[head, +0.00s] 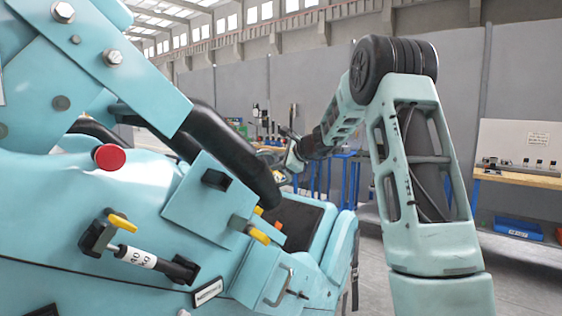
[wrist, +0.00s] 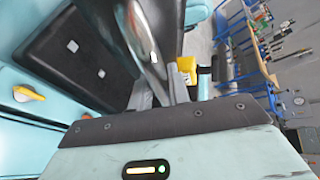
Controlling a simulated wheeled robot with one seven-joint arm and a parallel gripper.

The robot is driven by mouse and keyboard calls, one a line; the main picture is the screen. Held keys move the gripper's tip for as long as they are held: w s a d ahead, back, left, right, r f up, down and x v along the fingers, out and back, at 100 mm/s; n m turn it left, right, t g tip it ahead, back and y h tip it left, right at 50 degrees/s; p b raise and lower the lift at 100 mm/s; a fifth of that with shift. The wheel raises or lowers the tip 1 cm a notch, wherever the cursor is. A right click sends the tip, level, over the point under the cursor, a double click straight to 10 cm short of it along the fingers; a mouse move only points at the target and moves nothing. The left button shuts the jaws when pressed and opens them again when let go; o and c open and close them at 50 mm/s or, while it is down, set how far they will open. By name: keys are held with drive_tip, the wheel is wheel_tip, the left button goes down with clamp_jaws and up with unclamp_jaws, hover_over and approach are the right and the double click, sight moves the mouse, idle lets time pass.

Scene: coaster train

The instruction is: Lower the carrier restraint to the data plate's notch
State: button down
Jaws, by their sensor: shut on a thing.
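The carrier restraint (head: 235,150) is a thick black padded bar on a teal arm, slanting down to the right across the teal carrier (head: 130,195) in the head view. My gripper (head: 291,158) is at the far side of its lower end, small and partly hidden. In the wrist view my gripper (wrist: 164,92) is shut on a glossy grey bar (wrist: 142,38) that appears to be part of the restraint. A small white-labelled plate (head: 208,292) is low on the carrier's side; I cannot tell whether it is the data plate, and no notch is clear.
A red knob (head: 109,157), yellow levers (head: 123,222) and a labelled cylinder (head: 136,256) stick out from the carrier's side. A dark seat pad (head: 293,222) is below the bar's end. A workbench (head: 519,178) with a blue bin (head: 518,228) stands at the right.

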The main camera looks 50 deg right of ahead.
drive_tip(key=shift+f, duration=0.25)
drive_tip(key=c, duration=1.3)
unclamp_jaws()
drive_tip(key=shift+r, duration=0.1)
drive_tip(key=shift+s, duration=0.1)
drive_tip(key=b+v, duration=0.2)
drive_tip(key=v, duration=1.5)
drive_tip(key=shift+s+a, duration=0.1)
drive_tip(key=shift+s, duration=0.05)
